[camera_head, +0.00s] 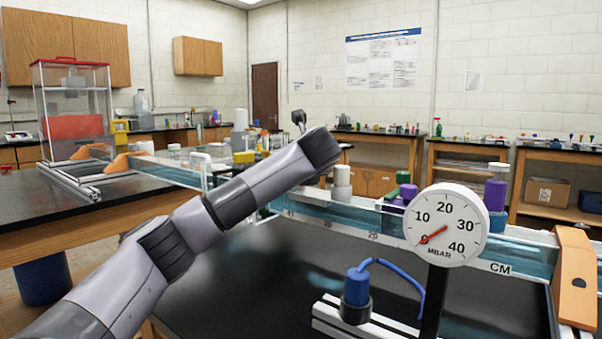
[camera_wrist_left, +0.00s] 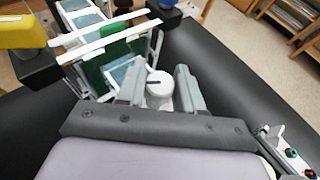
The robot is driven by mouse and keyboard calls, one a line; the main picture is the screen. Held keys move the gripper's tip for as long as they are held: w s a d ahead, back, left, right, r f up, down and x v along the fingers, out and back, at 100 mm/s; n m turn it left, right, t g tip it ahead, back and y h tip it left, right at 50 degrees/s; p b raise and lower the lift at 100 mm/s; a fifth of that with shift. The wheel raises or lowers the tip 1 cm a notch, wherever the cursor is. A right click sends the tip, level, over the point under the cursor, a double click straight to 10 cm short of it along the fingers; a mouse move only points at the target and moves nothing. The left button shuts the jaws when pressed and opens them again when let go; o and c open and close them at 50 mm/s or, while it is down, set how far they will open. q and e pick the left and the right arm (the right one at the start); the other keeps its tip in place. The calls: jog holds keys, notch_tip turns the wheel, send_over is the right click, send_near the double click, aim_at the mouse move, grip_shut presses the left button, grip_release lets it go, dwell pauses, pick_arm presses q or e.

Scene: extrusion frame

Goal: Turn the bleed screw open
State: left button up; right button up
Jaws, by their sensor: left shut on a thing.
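In the left wrist view a white round knob with a dark slot across its top, which looks like the bleed screw (camera_wrist_left: 158,83), sits between the two grey fingers of my left gripper (camera_wrist_left: 160,92). The gripper is shut on it. The slot runs roughly left to right in that view. In the head view my left arm reaches from the lower left to the middle, and its fingers are not clearly visible. A white capped cylinder (camera_head: 342,182) stands just below and right of the arm's end. My right gripper is in neither view.
A round MBAR gauge (camera_head: 446,224) stands in front of a clear scaled channel (camera_head: 390,222), its red needle near 0. A blue fitting with a hose (camera_head: 357,287) is below. An orange end block (camera_head: 574,277) is at right.

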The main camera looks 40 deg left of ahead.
pick_arm(q)
jog(key=o, duration=1)
jog(key=v, duration=0.7)
jog(key=shift+b, duration=0.35)
jog(key=shift+s, duration=0.2)
